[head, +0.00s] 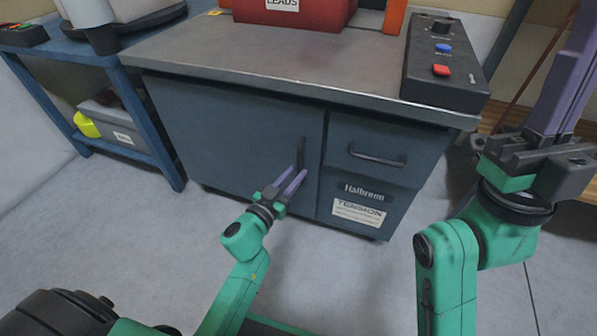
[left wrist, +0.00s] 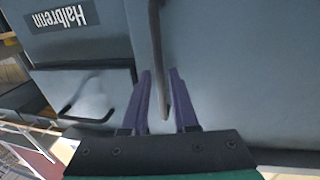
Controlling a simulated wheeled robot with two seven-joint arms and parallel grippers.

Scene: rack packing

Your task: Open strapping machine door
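The strapping machine (head: 330,90) is a dark blue-grey cabinet with a metal top. Its door (head: 235,130) on the left side of the front looks shut. A dark vertical bar handle (head: 300,153) is on the door near its right edge. My left gripper (head: 293,180) is at the handle, with its two purple fingers spread apart. In the left wrist view the door handle (left wrist: 165,92) runs down between the fingers, and I see a gap beside it. My right gripper (head: 570,70) is raised at the far right, away from the door, fingers pointing up; its opening is unclear.
A drawer (head: 375,155) with a horizontal handle is right of the door, above the Halbrenn label (head: 364,191). A control box (head: 445,65) with buttons sits on the top. A blue shelf (head: 130,150) with a grey bin stands left. The floor before the door is clear except for my arm.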

